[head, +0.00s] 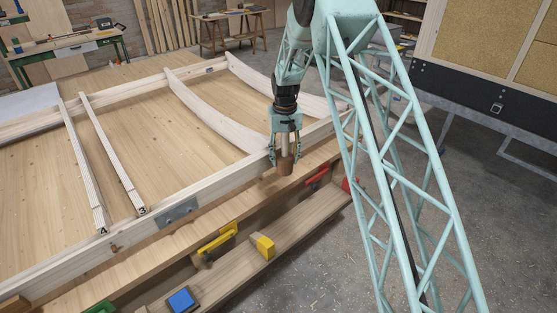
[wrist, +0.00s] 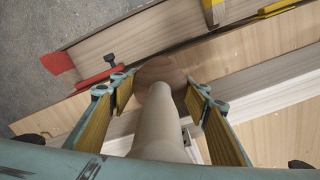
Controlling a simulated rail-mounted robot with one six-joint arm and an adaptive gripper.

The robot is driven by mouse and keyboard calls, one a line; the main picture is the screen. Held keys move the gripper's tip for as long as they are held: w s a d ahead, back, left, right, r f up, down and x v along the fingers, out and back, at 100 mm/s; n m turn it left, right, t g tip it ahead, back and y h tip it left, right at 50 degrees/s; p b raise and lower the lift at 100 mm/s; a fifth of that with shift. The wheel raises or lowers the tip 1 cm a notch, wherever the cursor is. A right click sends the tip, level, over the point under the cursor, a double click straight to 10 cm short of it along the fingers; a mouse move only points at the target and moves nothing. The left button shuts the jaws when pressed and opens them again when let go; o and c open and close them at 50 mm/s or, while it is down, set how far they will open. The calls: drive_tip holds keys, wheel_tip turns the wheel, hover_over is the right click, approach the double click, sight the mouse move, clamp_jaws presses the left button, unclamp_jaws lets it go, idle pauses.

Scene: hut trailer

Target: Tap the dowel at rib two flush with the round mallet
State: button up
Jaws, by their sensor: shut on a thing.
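My gripper (head: 284,150) is shut on the handle of the round wooden mallet (head: 286,162), whose head hangs below the fingers, close to the frame's long front rail (head: 215,185). In the wrist view the pale handle (wrist: 160,125) runs between the yellow-padded fingers (wrist: 160,100) to the round head (wrist: 158,70). The unnumbered curved rib (head: 215,120) left of the gripper meets the rail beside the mallet. I cannot make out a dowel at that joint; the gripper and mallet cover part of it.
Red (head: 318,179) and yellow (head: 218,240) clamps sit along the bench's front edge. A yellow block (head: 262,246) and blue block (head: 182,299) lie on the lower plank. A metal plate (head: 178,211) is on the rail. Open floor lies at lower right.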

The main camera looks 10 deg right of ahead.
sight(291, 160)
drive_tip(key=d, duration=0.9)
drive_tip(key=shift+s, duration=0.4)
drive_tip(key=s+a, duration=0.3)
drive_tip(key=a, duration=0.4)
drive_tip(key=shift+b, duration=0.4)
drive_tip(key=shift+w, duration=0.2)
idle(0.5)
